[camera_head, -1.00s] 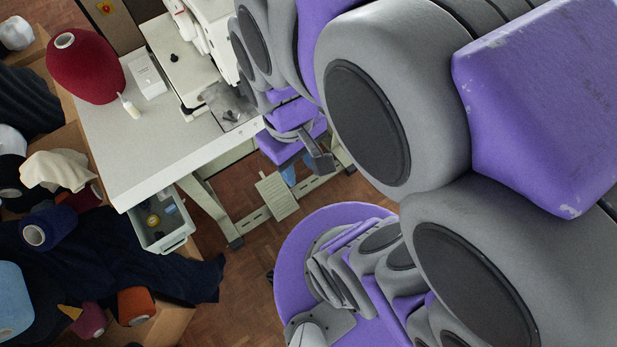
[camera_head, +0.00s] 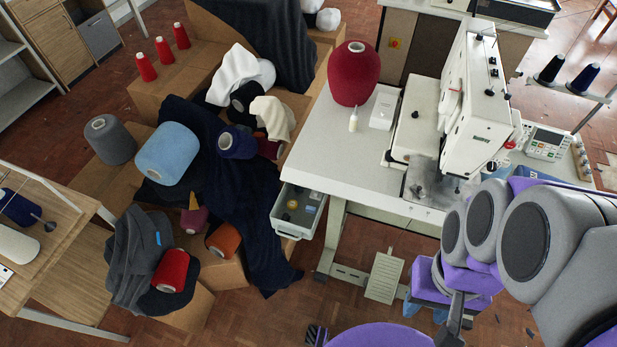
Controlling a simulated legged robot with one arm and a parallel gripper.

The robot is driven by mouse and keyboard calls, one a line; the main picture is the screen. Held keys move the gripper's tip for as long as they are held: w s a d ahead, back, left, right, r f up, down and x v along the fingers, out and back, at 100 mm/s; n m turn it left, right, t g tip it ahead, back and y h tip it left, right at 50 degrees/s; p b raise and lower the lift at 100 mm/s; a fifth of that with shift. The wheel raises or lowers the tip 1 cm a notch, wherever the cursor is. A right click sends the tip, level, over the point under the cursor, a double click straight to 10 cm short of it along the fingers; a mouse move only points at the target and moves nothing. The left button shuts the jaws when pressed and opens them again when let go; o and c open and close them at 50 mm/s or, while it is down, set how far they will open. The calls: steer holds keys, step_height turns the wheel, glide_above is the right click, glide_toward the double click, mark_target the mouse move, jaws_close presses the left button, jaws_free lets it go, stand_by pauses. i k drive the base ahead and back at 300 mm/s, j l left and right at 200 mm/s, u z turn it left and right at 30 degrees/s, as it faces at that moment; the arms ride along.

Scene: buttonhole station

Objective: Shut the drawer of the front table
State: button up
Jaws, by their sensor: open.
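The front table (camera_head: 330,150) has a pale grey top and carries a white sewing machine (camera_head: 480,105). Its drawer (camera_head: 299,211), a small grey box, hangs under the near left corner of the top and stands pulled out. Small items, one of them blue, lie in it. My gripper (camera_head: 426,309) is low at the right of the view, in front of the table legs and well right of the drawer, touching nothing that I can see. Its blue-tipped jaws are apart and look empty; purple and grey arm links partly hide it.
Cardboard boxes (camera_head: 205,306) with dark cloth (camera_head: 240,210) and yarn cones crowd the left side close to the drawer. A pedal (camera_head: 384,277) sits between the table legs. A red cone (camera_head: 354,74) stands on the tabletop. Some wooden floor (camera_head: 300,315) is bare in front.

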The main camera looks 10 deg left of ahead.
mark_target(303, 225)
steer(key=u, duration=1.2)
